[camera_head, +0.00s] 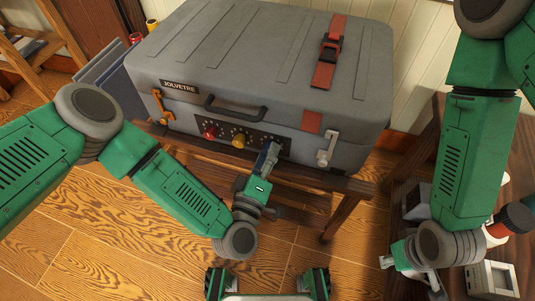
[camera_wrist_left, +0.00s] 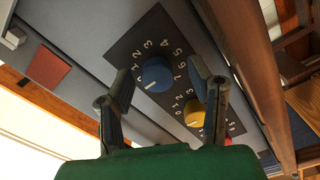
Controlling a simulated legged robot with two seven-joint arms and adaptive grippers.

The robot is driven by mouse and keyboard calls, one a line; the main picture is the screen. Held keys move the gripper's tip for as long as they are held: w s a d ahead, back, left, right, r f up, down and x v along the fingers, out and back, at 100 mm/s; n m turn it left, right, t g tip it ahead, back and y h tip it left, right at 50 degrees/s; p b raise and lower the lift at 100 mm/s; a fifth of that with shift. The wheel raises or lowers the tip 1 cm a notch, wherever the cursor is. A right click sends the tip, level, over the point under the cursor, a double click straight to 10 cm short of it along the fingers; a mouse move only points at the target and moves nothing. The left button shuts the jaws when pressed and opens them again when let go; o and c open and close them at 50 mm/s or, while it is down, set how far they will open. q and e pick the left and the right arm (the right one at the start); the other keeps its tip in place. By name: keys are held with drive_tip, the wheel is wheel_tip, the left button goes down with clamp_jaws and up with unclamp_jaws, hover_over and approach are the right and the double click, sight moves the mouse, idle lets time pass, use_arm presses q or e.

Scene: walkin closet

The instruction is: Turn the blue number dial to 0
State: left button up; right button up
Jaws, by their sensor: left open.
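A grey suitcase (camera_head: 225,60) has a black dial panel (camera_head: 222,130) on its front. In the left wrist view the blue dial (camera_wrist_left: 156,75) sits among white numerals, with several from 1 upward readable. A white mark on its face points toward the lower left of the picture; I cannot read a numeral at it. My left gripper (camera_head: 268,160) is open in front of the panel and hides the blue dial in the head view. In the wrist view its fingers (camera_wrist_left: 160,82) stand on either side of the dial, without clear contact. My right gripper (camera_head: 414,268) is low at the right.
A yellow dial (camera_head: 239,141) and a red dial (camera_head: 209,132) are on the same panel. An orange latch (camera_head: 163,105) and a white latch (camera_head: 327,149) flank it. The suitcase rests on a wooden bench (camera_head: 335,182).

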use_arm(q)
drive_tip(key=v, duration=1.2)
drive_tip(key=shift+d, duration=0.1)
drive_tip(key=s+a+r+m+g+y+p, duration=0.1)
drive_tip(key=s+a+m+g+y+p, duration=0.1)
drive_tip(key=a, duration=0.6)
drive_tip(key=s+a+r+m+g+y+p, duration=0.1)
drive_tip(key=s+a+m+g+p, duration=0.3)
drive_tip(key=a+g, duration=0.4)
drive_tip(key=s+a+r+m+g+y+p, duration=0.1)
drive_tip(key=s+a+m+g+y+p, duration=0.1)
drive_tip(key=s+a+g+p, duration=0.3)
drive_tip(key=a+m+g, duration=0.1)
drive_tip(key=a, duration=0.2)
drive_tip(key=shift+s+a+r+m+g+y, duration=0.2)
drive_tip(key=shift+s+r+m+g+y, duration=0.1)
drive_tip(key=shift+g, duration=0.1)
